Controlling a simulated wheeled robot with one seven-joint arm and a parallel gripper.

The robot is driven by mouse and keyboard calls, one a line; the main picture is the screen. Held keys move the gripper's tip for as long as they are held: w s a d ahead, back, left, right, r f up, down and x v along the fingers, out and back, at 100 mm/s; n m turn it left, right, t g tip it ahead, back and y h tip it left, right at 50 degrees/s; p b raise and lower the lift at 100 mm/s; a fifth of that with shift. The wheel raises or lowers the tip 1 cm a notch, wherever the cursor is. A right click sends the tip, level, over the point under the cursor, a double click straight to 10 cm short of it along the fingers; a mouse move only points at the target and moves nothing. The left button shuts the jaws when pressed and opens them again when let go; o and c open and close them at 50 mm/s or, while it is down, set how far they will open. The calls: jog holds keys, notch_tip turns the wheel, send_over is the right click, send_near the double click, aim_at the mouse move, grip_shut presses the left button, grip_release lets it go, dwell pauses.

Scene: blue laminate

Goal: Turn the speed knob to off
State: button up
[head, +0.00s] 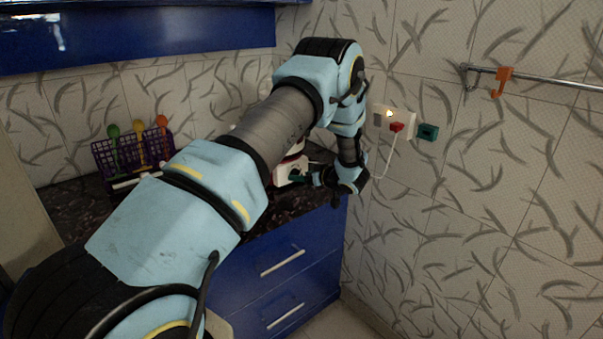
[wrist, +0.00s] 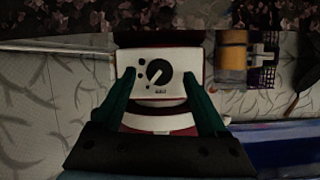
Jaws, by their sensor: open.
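The speed knob (wrist: 159,72) is a round black dial with a white pointer line, on the white front panel (wrist: 190,62) of an appliance. In the wrist view the pointer slants toward the lower left. Small dark dots mark the panel left of the knob. My gripper (wrist: 158,83) is open, with one green finger on each side of the knob. I cannot tell whether the fingers touch the panel. In the head view the white and red appliance (head: 290,172) is partly hidden behind my arm, and its knob is not visible.
A purple basket (head: 130,160) with colored utensils stands on the dark counter (head: 75,207) at left. A wall socket (head: 392,122) with a red plug and cord is right of my arm. Blue drawers (head: 280,265) lie below. The tiled wall bounds the right side.

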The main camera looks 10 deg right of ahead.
jog(key=shift+w+a+f, duration=0.2)
jog(key=shift+w+f, duration=0.05)
jog(key=shift+w, duration=0.2)
grip_shut()
dwell(0.4)
